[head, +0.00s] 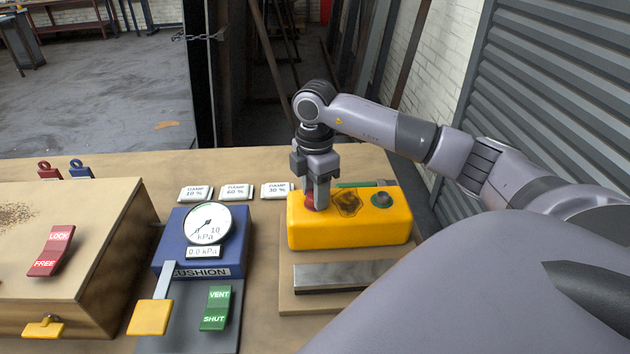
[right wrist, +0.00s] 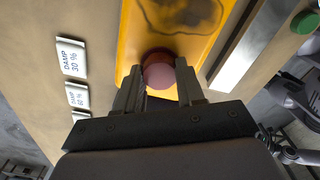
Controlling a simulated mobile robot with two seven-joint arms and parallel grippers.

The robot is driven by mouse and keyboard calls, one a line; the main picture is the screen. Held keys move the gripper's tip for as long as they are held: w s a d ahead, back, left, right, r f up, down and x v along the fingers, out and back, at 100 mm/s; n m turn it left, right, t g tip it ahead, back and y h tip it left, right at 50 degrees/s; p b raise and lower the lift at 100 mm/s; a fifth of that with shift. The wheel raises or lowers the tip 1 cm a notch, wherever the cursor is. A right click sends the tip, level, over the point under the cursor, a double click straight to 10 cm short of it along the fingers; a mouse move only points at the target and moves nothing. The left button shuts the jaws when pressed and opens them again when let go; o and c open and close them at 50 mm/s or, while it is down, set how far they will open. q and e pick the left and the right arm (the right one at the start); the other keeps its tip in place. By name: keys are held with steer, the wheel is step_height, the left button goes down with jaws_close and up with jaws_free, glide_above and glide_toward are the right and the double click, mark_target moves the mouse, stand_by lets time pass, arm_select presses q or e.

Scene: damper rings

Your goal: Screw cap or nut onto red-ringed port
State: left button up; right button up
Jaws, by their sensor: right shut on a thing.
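A yellow block (head: 350,233) sits on a tan board on the table. My right gripper (head: 316,200) points down at the left end of its top. It is shut on a round reddish cap (right wrist: 159,74), seen between its fingers in the right wrist view. A bit of red (head: 309,204) shows beside the fingers in the head view. The cap is at or just above the block's top; the fingers hide the port below, so I cannot tell how it is seated. A second port with a dark greenish ring (head: 381,200) is at the block's right. My left gripper is not in view.
A dark stain (head: 347,203) marks the block's top. A metal bar (head: 340,275) lies in front. Left are a blue cushion unit with a gauge (head: 210,224), a green vent switch (head: 216,307) and a wooden box (head: 95,260). Damp cards (head: 235,192) stand behind.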

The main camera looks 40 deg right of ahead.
steer(key=shift+d, duration=0.1)
steer(key=o, duration=1.2)
steer(key=shift+o, duration=0.2)
steer(key=shift+r, duration=0.1)
steer(key=shift+r, duration=2.45)
steer(key=shift+c, duration=0.3)
